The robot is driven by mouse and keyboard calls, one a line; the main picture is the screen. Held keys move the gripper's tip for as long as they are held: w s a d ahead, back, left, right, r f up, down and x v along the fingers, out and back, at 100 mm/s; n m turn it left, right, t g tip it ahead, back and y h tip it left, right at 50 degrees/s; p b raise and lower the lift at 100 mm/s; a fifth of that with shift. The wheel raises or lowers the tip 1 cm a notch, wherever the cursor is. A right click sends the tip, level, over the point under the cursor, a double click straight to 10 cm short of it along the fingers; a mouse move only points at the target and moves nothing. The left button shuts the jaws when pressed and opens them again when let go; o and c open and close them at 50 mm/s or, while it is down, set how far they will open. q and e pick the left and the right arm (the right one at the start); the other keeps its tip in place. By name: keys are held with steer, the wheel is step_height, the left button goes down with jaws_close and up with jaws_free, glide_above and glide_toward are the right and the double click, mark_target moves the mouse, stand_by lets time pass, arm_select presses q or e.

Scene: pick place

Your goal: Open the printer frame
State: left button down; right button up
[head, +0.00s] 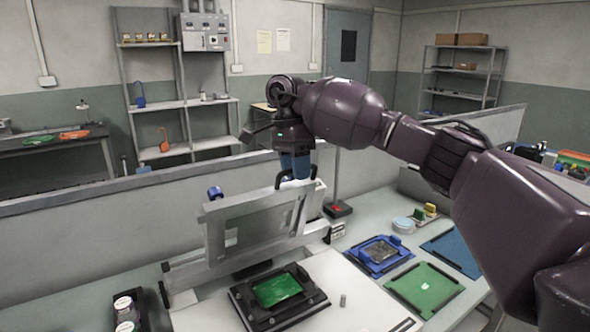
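The printer frame (262,222) is a pale grey rectangular frame with a window. It stands tilted up, well clear of the printer's black bed (280,315), which holds a green board (278,289). A black handle (281,180) sits on the frame's top edge. My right gripper (295,172) points down from above, with its blue fingers at the handle. The fingers look closed around the handle's bar, whose middle they hide. My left gripper is not in view.
A blue tray (379,255) and a green tray (424,289) lie on the table to the right, with a blue mat (453,252) behind. Small jars (125,309) stand at the front left. A low grey partition (90,236) runs behind the table.

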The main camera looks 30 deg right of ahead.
steer(key=shift+w+r, duration=0.15)
steer(key=shift+r, duration=0.15)
steer(key=p+v, duration=0.1)
steer(key=v, duration=0.9)
steer(key=shift+p, duration=0.35)
steer(key=shift+r, duration=0.1)
